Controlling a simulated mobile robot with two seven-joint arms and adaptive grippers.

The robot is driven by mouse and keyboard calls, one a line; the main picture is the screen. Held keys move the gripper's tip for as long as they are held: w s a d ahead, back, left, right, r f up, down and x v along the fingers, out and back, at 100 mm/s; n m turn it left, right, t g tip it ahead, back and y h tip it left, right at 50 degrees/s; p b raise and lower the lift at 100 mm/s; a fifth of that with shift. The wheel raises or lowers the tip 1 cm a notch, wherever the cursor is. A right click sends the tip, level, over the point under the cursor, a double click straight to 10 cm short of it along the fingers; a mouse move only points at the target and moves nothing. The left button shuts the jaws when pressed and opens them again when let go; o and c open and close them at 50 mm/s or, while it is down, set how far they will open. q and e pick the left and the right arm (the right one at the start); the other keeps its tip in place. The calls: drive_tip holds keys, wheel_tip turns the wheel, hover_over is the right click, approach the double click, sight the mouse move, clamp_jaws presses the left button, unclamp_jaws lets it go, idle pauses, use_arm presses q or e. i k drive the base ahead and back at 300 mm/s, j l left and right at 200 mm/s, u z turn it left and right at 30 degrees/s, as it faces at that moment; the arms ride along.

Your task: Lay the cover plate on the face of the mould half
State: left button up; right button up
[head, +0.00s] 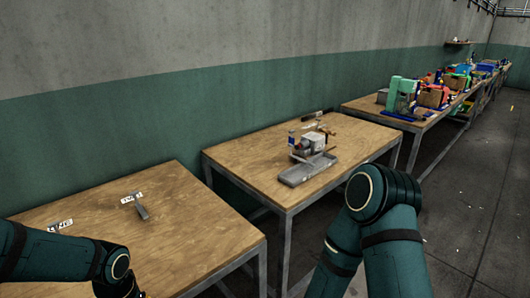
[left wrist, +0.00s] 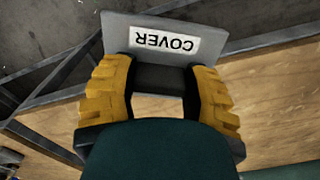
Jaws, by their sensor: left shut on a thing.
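The cover plate (left wrist: 163,40) is a grey slab with a white label reading COVER, upside down in the left wrist view. My left gripper (left wrist: 160,76), with ribbed yellow finger pads, is shut on its grey block-like part. The plate is held above a wooden table top. In the head view my left arm crosses the lower left corner, and its gripper and the plate do not show. No mould half can be made out for certain. A small grey piece (head: 142,211) lies on the left table by a white label (head: 131,198), its lettering too small to read.
The left table (head: 185,225) is mostly bare, with another white label (head: 60,225) near my left arm. The middle table (head: 350,146) bears a grey press (head: 312,148) with a shallow tray (head: 307,169). A far table holds colourful machines (head: 405,92). Gaps separate the tables.

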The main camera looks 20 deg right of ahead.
sight(323, 140)
drive_tip(key=l+z, duration=0.1)
drive_tip(key=z, duration=0.3)
drive_tip(key=i+z, duration=0.1)
drive_tip(key=z, duration=0.65)
drive_tip(key=i+l, duration=0.2)
drive_tip(key=i, duration=0.35)
drive_tip(key=i+l, duration=0.2)
drive_tip(key=i, duration=0.4)
drive_tip(key=i+l, duration=0.2)
drive_tip(key=i, duration=0.35)
drive_tip(key=i+l, duration=0.25)
drive_tip(key=i, duration=0.3)
